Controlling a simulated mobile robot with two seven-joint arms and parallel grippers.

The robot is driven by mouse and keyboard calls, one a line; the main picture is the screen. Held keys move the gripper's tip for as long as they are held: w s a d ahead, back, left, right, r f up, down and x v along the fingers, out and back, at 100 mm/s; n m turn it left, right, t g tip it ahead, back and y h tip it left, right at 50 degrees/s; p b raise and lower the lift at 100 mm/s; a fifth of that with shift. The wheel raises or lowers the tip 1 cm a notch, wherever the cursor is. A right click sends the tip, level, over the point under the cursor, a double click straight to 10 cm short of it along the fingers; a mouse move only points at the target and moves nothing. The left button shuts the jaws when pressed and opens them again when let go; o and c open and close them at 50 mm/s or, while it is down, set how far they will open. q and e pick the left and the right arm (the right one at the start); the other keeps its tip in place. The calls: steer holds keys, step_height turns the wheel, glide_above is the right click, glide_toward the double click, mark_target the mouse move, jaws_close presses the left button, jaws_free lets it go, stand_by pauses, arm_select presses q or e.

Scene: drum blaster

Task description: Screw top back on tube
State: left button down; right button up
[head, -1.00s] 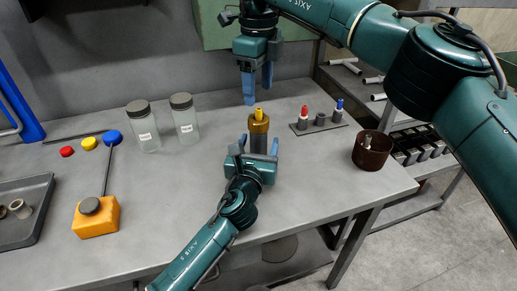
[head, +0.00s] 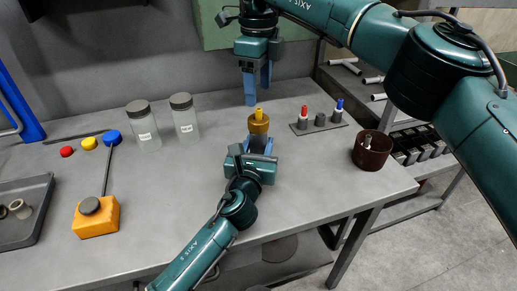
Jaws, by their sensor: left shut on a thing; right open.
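A tube with a gold-brown top (head: 259,125) stands upright near the middle of the table, with a yellow tip (head: 259,112) sticking up from it. My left gripper (head: 257,146) is shut on the grey lower body of the tube from the front. The fingers and wrist hide most of that body. I cannot tell whether the top is threaded on or only resting there. My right gripper (head: 257,98) points down, open and empty, just behind the yellow tip and apart from it.
A small rack (head: 319,125) with red-tipped and blue-tipped pieces stands right of the tube. A brown cup (head: 371,150) is near the right edge. Two lidded jars (head: 143,128) (head: 185,120) stand at the left. An orange block (head: 96,217) and a grey tray (head: 24,210) lie further left.

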mark_target(258, 109)
steer(key=n, duration=1.3)
steer(key=shift+n, duration=0.4)
steer(key=n, duration=1.2)
steer(key=shift+f, duration=4)
steer(key=shift+c, duration=0.2)
